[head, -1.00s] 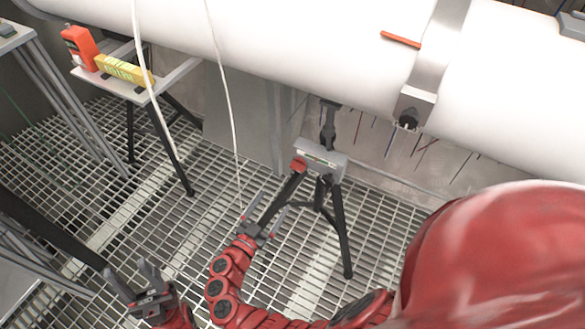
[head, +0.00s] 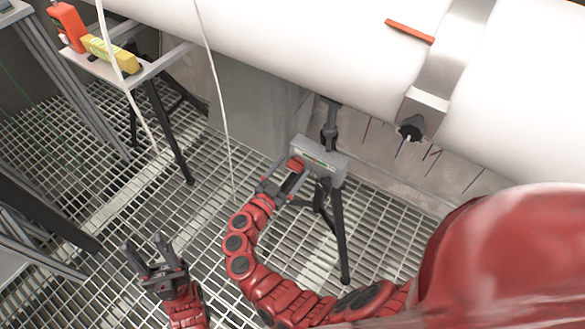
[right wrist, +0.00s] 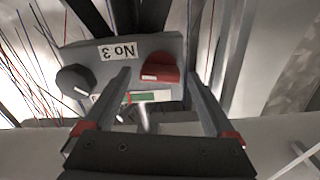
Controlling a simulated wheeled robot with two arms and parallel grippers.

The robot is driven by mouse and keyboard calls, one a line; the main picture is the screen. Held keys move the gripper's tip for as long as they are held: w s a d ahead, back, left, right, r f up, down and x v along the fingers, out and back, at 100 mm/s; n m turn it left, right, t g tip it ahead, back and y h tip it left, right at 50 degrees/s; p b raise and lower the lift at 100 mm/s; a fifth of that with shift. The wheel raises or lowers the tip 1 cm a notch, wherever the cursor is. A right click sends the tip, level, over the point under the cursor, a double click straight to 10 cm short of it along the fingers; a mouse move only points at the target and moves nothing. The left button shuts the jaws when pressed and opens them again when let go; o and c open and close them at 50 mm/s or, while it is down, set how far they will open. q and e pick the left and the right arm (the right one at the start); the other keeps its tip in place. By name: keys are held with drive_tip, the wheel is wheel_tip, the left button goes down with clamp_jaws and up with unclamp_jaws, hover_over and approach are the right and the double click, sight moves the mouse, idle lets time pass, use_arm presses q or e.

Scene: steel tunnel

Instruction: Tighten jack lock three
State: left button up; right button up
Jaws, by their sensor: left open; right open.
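The grey box (head: 325,157) of a tripod jack stands under the white pipe. In the right wrist view, its grey plate (right wrist: 85,62) carries an upside-down "No 3" label, a red knob (right wrist: 160,67), a black knob (right wrist: 75,82) and a green-marked strip (right wrist: 145,97). The red knob also shows in the head view (head: 296,163). My right gripper (head: 287,180) is open at the box. In the right wrist view, the red knob appears between its fingertips (right wrist: 158,78); I cannot tell whether they touch it. My left gripper (head: 148,248) is open and empty over the grating, away from the jack.
The white pipe (head: 300,45) runs across above, with a metal strap (head: 455,50) and an orange strip (head: 409,31). A stand at left holds an orange device (head: 67,27) and a yellow level (head: 108,53). White cables hang near the jack. The grating floor (head: 100,150) is open between stands.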

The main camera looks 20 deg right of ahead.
drive_tip(key=c, duration=1.4)
drive_tip(key=shift+m, duration=0.4)
drive_tip(key=shift+f+m, duration=0.1)
drive_tip(key=shift+m, duration=0.2)
drive_tip(key=shift+s+d+f+m, duration=0.1)
drive_tip(key=shift+s+f+m, duration=0.05)
drive_tip(key=shift+m, duration=0.65)
drive_tip(key=shift+f+m+b, duration=0.15)
drive_tip(key=shift+m+b, duration=5.45)
drive_tip(key=shift+m, duration=0.8)
